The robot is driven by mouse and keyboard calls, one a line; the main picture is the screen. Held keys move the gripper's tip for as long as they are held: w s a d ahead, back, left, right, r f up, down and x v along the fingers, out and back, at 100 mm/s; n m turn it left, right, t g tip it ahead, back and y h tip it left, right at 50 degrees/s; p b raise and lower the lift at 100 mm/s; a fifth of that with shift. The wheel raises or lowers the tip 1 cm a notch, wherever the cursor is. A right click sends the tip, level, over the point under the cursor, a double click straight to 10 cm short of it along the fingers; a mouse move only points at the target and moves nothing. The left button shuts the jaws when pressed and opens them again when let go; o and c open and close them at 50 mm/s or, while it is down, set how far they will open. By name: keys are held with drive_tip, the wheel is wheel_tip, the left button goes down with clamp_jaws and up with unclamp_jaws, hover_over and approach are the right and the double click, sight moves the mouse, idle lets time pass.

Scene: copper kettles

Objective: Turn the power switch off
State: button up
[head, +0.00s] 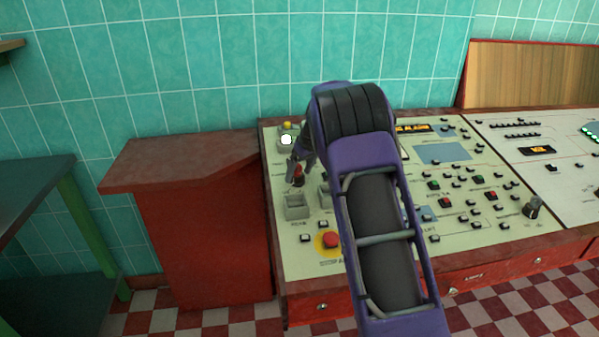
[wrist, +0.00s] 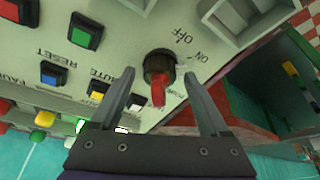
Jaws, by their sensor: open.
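The power switch (wrist: 160,68) is a round dark knob with a red lever, on the pale panel beside the printed words OFF and ON. Its red lever points down in the wrist view, towards my gripper's palm. The red part of the switch (head: 298,176) also shows in the head view, near the panel's left edge. My gripper (wrist: 158,78) is open, with one finger on each side of the switch and visible gaps to the lever. In the head view my gripper (head: 296,166) is partly hidden behind my arm.
Around the switch on the control panel (head: 290,262) are a grey square recess (head: 296,207), a large red button (head: 331,240) on yellow, and several small buttons. A green button (wrist: 86,31) and a blue one (wrist: 54,73) lie left in the wrist view. My arm covers mid-panel.

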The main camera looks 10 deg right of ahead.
clamp_jaws()
idle(0.4)
drive_tip(key=shift+d+n, duration=0.1)
drive_tip(key=shift+n, duration=0.4)
drive_tip(key=shift+w+d+r+n+g+y, duration=0.1)
drive_tip(key=shift+n+g+y, duration=0.2)
drive_tip(key=shift+n, duration=0.5)
drive_tip(key=shift+w+n+g+y, duration=0.1)
drive_tip(key=shift+n+y, duration=0.3)
drive_tip(key=shift+n, duration=0.4)
drive_tip(key=shift+n+g+y+p, duration=0.3)
drive_tip(key=shift+n+g+p, duration=0.4)
drive_tip(key=shift+n+p, duration=1.15)
drive_tip(key=shift+w+n, duration=0.1)
drive_tip(key=shift+n, duration=0.55)
unclamp_jaws()
drive_tip(key=shift+d, duration=0.1)
